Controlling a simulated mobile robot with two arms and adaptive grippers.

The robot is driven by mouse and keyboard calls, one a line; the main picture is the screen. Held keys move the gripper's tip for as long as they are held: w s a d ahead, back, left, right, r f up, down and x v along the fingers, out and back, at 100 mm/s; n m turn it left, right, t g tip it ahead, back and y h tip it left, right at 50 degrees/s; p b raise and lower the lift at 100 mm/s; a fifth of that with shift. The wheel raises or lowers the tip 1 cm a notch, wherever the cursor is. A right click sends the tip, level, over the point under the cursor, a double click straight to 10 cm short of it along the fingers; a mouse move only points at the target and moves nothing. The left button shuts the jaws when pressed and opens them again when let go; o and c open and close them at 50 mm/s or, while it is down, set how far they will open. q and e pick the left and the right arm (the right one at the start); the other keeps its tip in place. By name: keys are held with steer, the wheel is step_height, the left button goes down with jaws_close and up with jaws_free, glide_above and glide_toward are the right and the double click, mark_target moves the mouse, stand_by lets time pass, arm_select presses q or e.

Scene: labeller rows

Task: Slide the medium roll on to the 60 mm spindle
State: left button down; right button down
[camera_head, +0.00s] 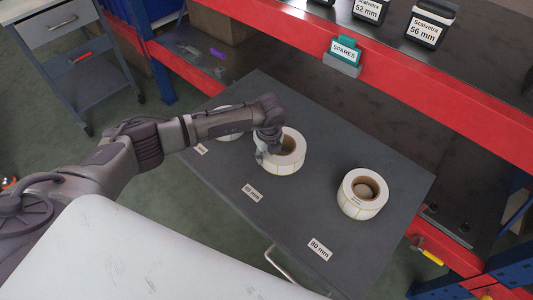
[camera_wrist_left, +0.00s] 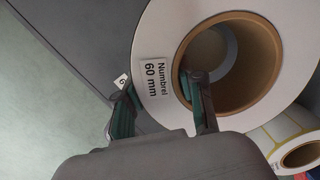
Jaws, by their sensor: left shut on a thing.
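The medium roll (camera_head: 292,159) is white with a brown core and stands in the middle of the dark grey tabletop (camera_head: 215,175), behind a "60 mm" tag (camera_head: 252,193). In the left wrist view the roll (camera_wrist_left: 290,15) fills the upper right and carries a "Numbrel 60 mm" label. My left gripper (camera_head: 267,146) is shut on its wall, one finger inside the core and one outside. In the left wrist view my left gripper (camera_wrist_left: 157,85) shows both fingers. I cannot make out a 60 mm spindle. My right gripper is not in view.
A white roll (camera_head: 352,203) stands to the right, behind the "80 mm" tag (camera_head: 319,249). Another roll (camera_head: 226,134) is partly hidden behind my left arm. A red-edged shelf (camera_head: 400,80) runs behind, bearing a "SPARES" sign (camera_head: 345,51) and labelled dark boxes (camera_head: 430,25).

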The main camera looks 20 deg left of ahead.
arm_select(q)
steer(key=shift+f+b, duration=1.15)
steer(key=shift+f, duration=0.3)
stand_by(0.4)
steer(key=c, duration=0.7)
jaws_free()
steer(key=shift+o, duration=0.4)
steer(key=r, duration=0.8)
steer(key=s+d+r, duration=0.1)
steer(key=r, duration=0.3)
steer(key=shift+d, duration=0.1)
